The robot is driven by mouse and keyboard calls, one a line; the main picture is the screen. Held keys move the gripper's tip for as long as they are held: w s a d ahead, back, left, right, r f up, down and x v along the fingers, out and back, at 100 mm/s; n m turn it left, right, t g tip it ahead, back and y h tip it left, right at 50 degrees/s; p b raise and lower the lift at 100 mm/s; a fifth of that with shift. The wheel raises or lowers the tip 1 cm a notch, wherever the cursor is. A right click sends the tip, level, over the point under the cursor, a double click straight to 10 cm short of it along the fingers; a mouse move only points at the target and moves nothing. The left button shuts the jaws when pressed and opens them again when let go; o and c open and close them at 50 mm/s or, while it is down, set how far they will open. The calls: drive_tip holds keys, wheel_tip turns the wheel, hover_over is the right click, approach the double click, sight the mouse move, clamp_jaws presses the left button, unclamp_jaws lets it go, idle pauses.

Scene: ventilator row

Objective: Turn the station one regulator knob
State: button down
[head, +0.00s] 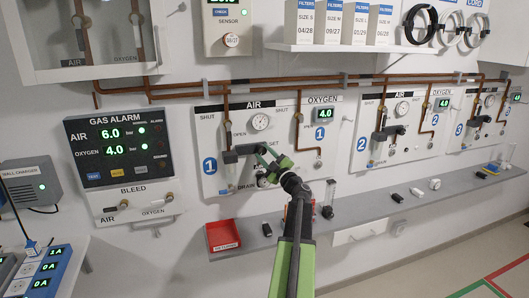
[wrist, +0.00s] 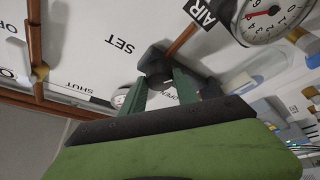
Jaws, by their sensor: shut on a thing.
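The station one panel (head: 220,125) is on the wall, marked with a blue 1, with AIR on its left side and OXYGEN on its right. My gripper (head: 268,160) is at the lower middle of this panel, below the round air gauge (head: 260,121). In the wrist view its two green fingers (wrist: 162,92) are closed on the dark regulator knob (wrist: 154,66), one finger on each side. The SET lettering is printed beside the knob. In the head view the gripper and arm hide the knob. The grey regulator body (head: 229,158) shows left of the gripper.
A long grey shelf (head: 350,222) runs below the panels, with a red tray (head: 223,236) at its left and small loose parts to the right. Copper pipes (head: 240,91) run along the wall above. The gas alarm box (head: 122,150) hangs left.

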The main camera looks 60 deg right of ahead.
drive_tip(key=shift+r+n+y+p, duration=0.1)
drive_tip(key=shift+n+y+p, duration=0.55)
drive_tip(key=shift+n, duration=0.65)
drive_tip(key=shift+s, duration=0.1)
drive_tip(key=c, duration=0.9)
unclamp_jaws()
drive_tip(key=b+v, duration=0.4)
drive_tip(key=v, duration=1.3)
drive_tip(key=shift+s+a+r, duration=0.1)
drive_tip(key=shift+s, duration=0.1)
